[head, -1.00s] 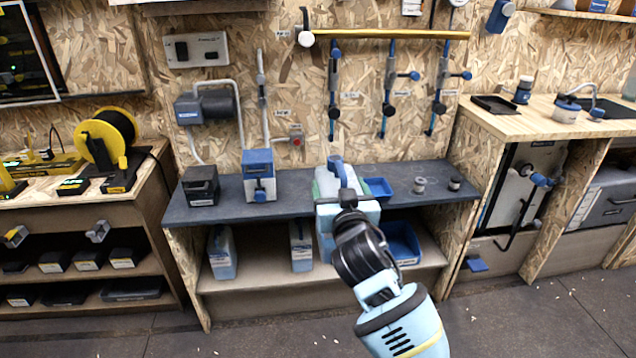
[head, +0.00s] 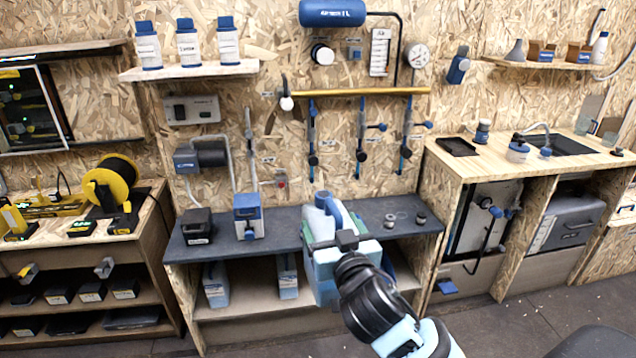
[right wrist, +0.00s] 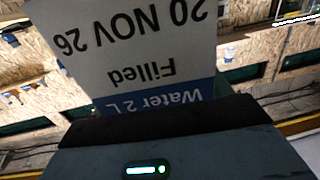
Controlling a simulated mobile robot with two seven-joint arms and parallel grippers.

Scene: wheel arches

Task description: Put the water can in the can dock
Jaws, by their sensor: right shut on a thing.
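The water can (head: 321,226) is a pale blue-green container with a blue handle, in the middle of the head view. My right gripper (head: 338,242) is shut on it and covers part of its near side. In the right wrist view, the can's label (right wrist: 140,50) appears upside down, close to the camera, and reads "Water 2 L", "Filled" and "20 NOV 26". The can is in front of the dark bench (head: 275,235); I cannot tell whether it touches it. I cannot tell which fixture is the can dock. My left gripper is not in view.
A blue-topped unit (head: 248,216) and a black box (head: 198,226) stand on the bench left of the can. Small round fittings (head: 390,220) are at its right. Similar pale containers (head: 215,286) stand on the shelf below. A gold rail (head: 360,92) crosses the wall above.

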